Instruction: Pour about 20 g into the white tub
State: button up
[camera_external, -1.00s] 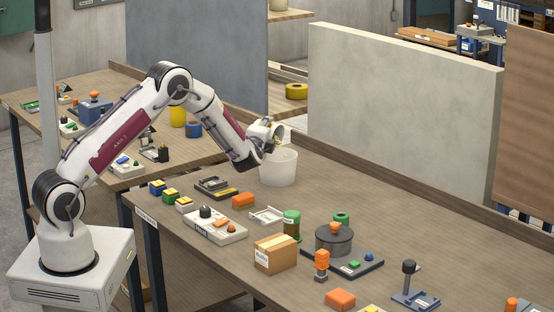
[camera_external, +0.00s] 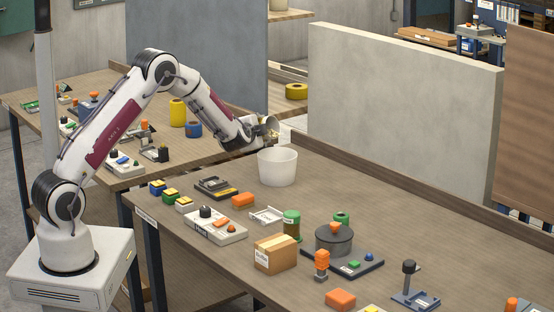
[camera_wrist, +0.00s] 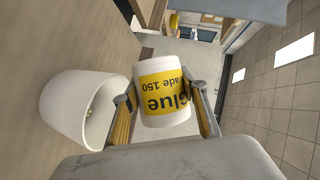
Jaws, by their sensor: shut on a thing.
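The white tub (camera_external: 278,168) stands upright on the bench below my gripper. In the wrist view the tub (camera_wrist: 62,100) is at left, with a small yellowish spot inside. My gripper (camera_external: 270,134) is just above and left of the tub's rim in the external view. It is shut on a white container with a yellow label reading "glue" and "grade 150" (camera_wrist: 163,92), one finger on each side. The label text is upside down in the wrist view, and the container is tilted relative to the tub. Its mouth and contents are hidden.
A raised edge (camera_external: 400,190) runs along the bench's back.

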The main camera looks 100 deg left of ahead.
jog(key=shift+f+n, duration=0.15)
jog(key=shift+n, duration=0.25)
jog(key=shift+s+a+r+n+t+h, duration=0.1)
jog(key=shift+r+n+t+h, duration=0.3)
jog(key=shift+n+h, duration=0.1)
jog(key=shift+f+n+t+h, duration=0.3)
jog(key=shift+f+n, duration=0.2)
jog(key=shift+n, duration=0.1)
jog(key=shift+s+r+n, duration=0.1)
jog(key=shift+r+n, duration=0.1)
jog(key=shift+n, duration=0.2)
jog(key=shift+t, duration=0.3)
jog(key=shift+s+a+r+h+b, duration=0.1)
jog(key=shift+h+b, duration=0.2)
jog(key=shift+n, duration=0.3)
jog(key=shift+s+a+f+n+t+h+b, duration=0.3)
jog(key=shift+s+f+n+t, duration=0.1)
jog(key=shift+s+n, duration=0.1)
jog(key=shift+s+a+f+n+t+h+b, duration=0.25)
jog(key=shift+s+f+n+t, duration=0.15)
jog(key=shift+s+n, duration=0.1)
jog(key=shift+s+a+f+n+t+h, duration=0.2)
jog(key=shift+s+a+f+n+t, duration=0.15)
jog(key=shift+s+n+t, duration=0.25)
jog(key=shift+s+a+f+n+t+h, duration=0.2)
jog(key=shift+s+f+n+t, duration=0.15)
jog(key=shift+n, duration=0.35)
dwell(0.3)
